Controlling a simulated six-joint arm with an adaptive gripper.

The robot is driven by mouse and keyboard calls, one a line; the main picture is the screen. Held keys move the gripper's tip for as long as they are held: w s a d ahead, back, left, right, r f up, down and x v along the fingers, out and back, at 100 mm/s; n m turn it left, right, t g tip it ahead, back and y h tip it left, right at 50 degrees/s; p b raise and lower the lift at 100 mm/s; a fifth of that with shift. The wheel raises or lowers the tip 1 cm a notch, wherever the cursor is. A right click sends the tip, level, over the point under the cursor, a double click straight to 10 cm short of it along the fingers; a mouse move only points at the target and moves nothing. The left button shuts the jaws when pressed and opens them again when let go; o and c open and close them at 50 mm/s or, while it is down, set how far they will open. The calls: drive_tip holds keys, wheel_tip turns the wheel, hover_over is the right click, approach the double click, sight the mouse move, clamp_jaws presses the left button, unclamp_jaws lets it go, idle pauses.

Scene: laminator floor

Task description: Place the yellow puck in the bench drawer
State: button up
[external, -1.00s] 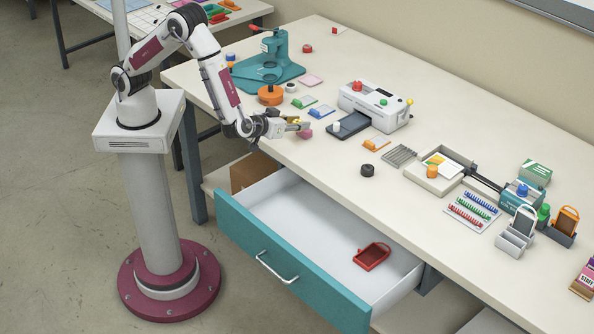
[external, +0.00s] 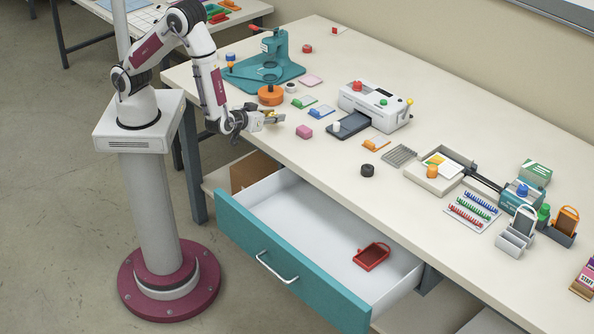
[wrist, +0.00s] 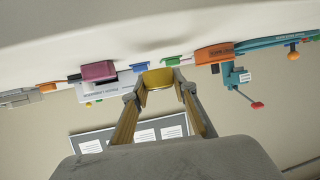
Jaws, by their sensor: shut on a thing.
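My gripper (external: 276,117) is shut on the yellow puck (external: 270,114), just above the bench top near its front edge. The wrist view shows the yellow puck (wrist: 158,78) held between the two fingertips. The bench drawer (external: 302,222) is pulled open below the bench top, in front of and to the right of my gripper. A red tray-like holder (external: 371,256) lies inside toward its right end; the rest of the drawer floor looks bare.
A pink block (external: 304,132) sits on the bench close to my gripper. An orange round piece (external: 271,95) and a teal press (external: 268,68) stand behind it. A black puck (external: 367,170) and a white laminator (external: 375,105) are to the right.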

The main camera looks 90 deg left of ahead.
drive_tip(key=shift+m+t+h, duration=0.6)
drive_tip(key=shift+m, duration=0.1)
drive_tip(key=w+d, duration=0.2)
drive_tip(key=w, duration=0.1)
drive_tip(key=w+d+r, duration=0.1)
drive_tip(key=w+d, duration=0.2)
drive_tip(key=w+d+r, duration=0.1)
drive_tip(key=w+d, duration=0.1)
drive_tip(key=w, duration=0.1)
drive_tip(key=shift+w+d+r, duration=0.1)
drive_tip(key=shift+w+d, duration=0.05)
drive_tip(key=shift+d, duration=0.15)
drive_tip(key=w+d+r+m+t+h, duration=0.2)
drive_tip(key=w+d+r+m, duration=0.1)
drive_tip(key=w+d, duration=0.5)
drive_tip(key=shift+w+r+h, duration=0.35)
drive_tip(key=shift+r+h, duration=0.05)
drive_tip(key=shift+r, duration=0.35)
drive_tip(key=shift+f, duration=0.1)
hover_over(326, 159)
drive_tip(key=shift+a+f, duration=0.1)
drive_tip(key=shift+f, duration=2.3)
drive_tip(key=shift+f, duration=2.3)
